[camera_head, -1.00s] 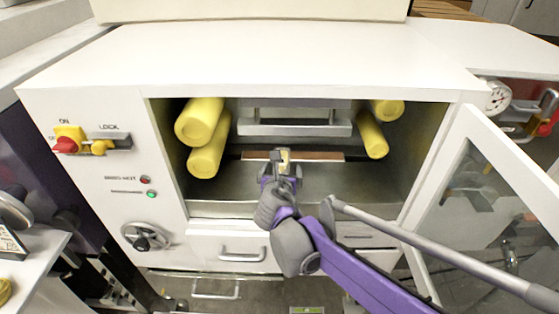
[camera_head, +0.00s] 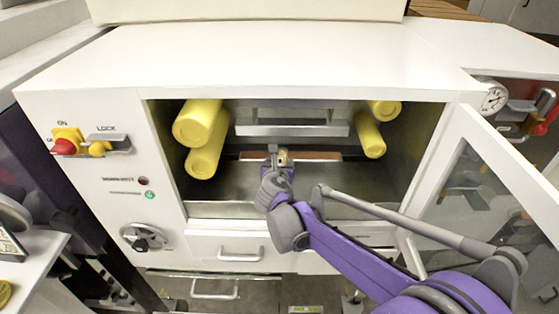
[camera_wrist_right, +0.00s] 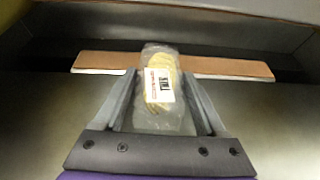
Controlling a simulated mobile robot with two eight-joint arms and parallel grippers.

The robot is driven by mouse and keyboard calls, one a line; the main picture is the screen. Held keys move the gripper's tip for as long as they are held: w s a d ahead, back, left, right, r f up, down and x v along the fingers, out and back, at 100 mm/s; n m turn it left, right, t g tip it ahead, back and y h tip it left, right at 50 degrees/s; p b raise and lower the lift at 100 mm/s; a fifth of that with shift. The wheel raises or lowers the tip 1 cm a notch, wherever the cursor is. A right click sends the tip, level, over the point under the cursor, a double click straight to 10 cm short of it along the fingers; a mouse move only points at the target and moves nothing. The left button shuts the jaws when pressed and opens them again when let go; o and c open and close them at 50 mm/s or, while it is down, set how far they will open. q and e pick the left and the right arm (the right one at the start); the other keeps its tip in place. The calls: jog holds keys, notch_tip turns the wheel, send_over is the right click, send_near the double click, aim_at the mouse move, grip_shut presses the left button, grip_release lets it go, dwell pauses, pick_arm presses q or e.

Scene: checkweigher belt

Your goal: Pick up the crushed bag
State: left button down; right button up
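The crushed bag (camera_wrist_right: 160,88) is a clear, wrinkled bag with yellowish contents and a white printed label. In the right wrist view it lies between the two fingers of my right gripper (camera_wrist_right: 162,76), its far end overlapping the brown strip. The fingers stand apart on either side, with narrow gaps showing beside the bag. In the head view my right gripper (camera_head: 280,152) reaches inside the open cabinet, and only a small yellowish bit of the bag (camera_head: 284,157) shows there. My left gripper is not in view.
A brown strip (camera_head: 318,156) crosses the cabinet floor. Yellow rolls (camera_head: 208,150) line the left side, with more on the right (camera_head: 371,137). A grey bar (camera_head: 292,129) hangs at the back. The glass door (camera_head: 490,190) stands open at right.

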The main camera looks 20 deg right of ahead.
jog(key=c, duration=0.9)
